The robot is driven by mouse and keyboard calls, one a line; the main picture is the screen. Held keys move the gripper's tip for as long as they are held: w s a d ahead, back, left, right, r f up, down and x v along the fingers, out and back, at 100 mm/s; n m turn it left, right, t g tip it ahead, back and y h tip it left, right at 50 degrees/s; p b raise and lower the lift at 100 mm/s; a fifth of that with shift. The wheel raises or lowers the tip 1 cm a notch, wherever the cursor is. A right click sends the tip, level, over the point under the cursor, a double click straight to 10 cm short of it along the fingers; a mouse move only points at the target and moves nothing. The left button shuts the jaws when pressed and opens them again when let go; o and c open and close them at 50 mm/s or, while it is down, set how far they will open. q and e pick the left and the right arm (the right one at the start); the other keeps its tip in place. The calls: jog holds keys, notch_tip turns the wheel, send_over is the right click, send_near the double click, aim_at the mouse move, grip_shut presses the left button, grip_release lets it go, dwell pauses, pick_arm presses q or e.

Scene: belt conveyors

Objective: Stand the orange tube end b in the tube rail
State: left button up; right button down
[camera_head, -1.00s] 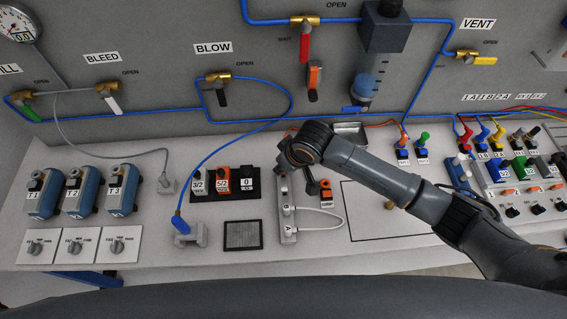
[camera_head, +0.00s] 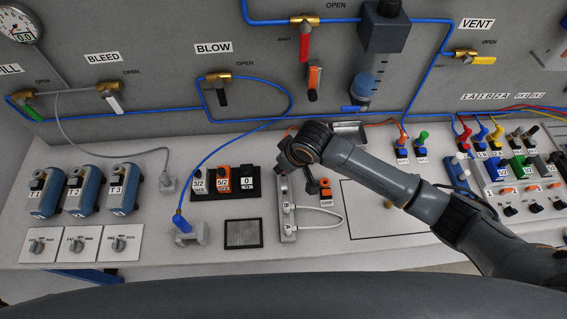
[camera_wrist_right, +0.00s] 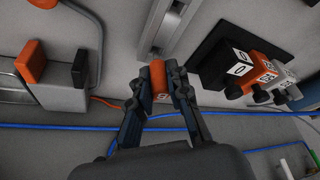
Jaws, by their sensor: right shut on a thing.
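The tube rail (camera_head: 287,233) is a narrow grey bar on the bench, left of my right wrist in the head view. A white tube loops from its near part. The rail also shows at the top of the wrist view (camera_wrist_right: 181,22). My right gripper (camera_wrist_right: 159,84) is shut on a small orange tube end (camera_wrist_right: 159,74), short of the rail in that view. The thin orange tube (camera_head: 384,124) runs along the back of the bench to a blue fitting. My left gripper is not in view.
A black-based valve block (camera_head: 226,198) stands left of the rail. An orange and black part (camera_head: 326,189) stands just right of it. A metal tray (camera_head: 349,132) lies behind my arm. Blue tubing (camera_head: 197,178) curves over the bench.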

jog(key=shift+f, duration=0.4)
dwell(0.3)
jog(key=shift+f+p, duration=0.2)
jog(key=shift+p, duration=0.1)
jog(key=shift+s+f, duration=0.1)
jog(key=shift+f, duration=0.35)
dwell(0.6)
jog(key=c, duration=1.2)
grip_release()
jog(key=shift+f, duration=0.1)
jog(key=o, duration=0.5)
